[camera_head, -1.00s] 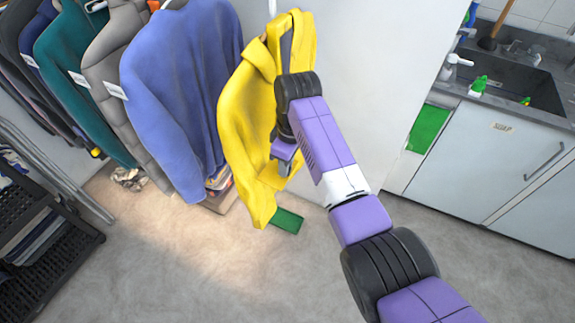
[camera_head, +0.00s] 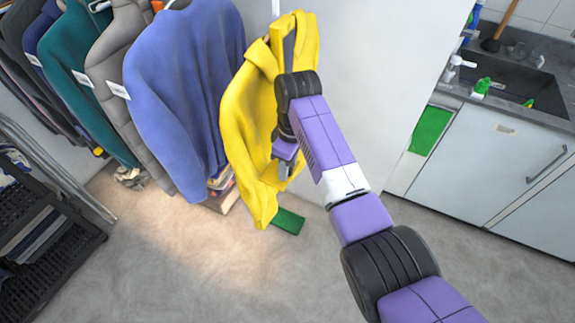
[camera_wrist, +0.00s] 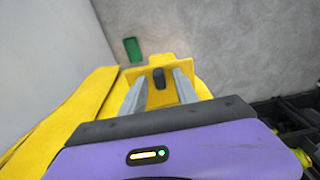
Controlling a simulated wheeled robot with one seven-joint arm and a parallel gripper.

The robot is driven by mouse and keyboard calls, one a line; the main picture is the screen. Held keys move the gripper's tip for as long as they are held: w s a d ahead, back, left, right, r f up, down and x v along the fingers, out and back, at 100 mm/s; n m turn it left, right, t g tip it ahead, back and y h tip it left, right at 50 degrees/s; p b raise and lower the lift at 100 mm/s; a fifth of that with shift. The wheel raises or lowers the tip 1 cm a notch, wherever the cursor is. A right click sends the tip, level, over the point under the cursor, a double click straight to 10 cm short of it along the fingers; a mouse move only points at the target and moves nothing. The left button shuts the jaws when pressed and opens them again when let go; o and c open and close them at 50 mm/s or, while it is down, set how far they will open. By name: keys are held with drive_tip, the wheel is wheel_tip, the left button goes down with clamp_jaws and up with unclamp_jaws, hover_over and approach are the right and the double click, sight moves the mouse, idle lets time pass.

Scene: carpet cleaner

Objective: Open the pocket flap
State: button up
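A yellow jacket (camera_head: 247,110) hangs against the white wall in the head view, with my arm in front of its right side. My gripper (camera_head: 284,170) is low at the jacket's front. In the wrist view the two grey fingers of my gripper (camera_wrist: 159,76) stand apart, so it is open. A squarish yellow piece (camera_wrist: 164,61) with a dark patch (camera_wrist: 158,79) shows between and beyond the fingertips. I cannot tell if this piece is the pocket flap, or whether the fingers touch it. The pocket itself is not clearly visible.
A blue sweater (camera_head: 180,90) and several other garments hang to the left. A green object (camera_head: 288,221) lies on the floor below the jacket. A black rack (camera_head: 50,245) stands at left, and a sink cabinet (camera_head: 480,170) at right. The floor in front is clear.

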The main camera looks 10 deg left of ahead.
sight(290, 169)
drive_tip(key=r, duration=0.5)
drive_tip(key=r+b, duration=0.1)
drive_tip(key=r, duration=0.1)
drive_tip(key=shift+s+d+r, duration=0.1)
drive_tip(key=shift+d+r, duration=0.15)
drive_tip(key=shift+d, duration=0.1)
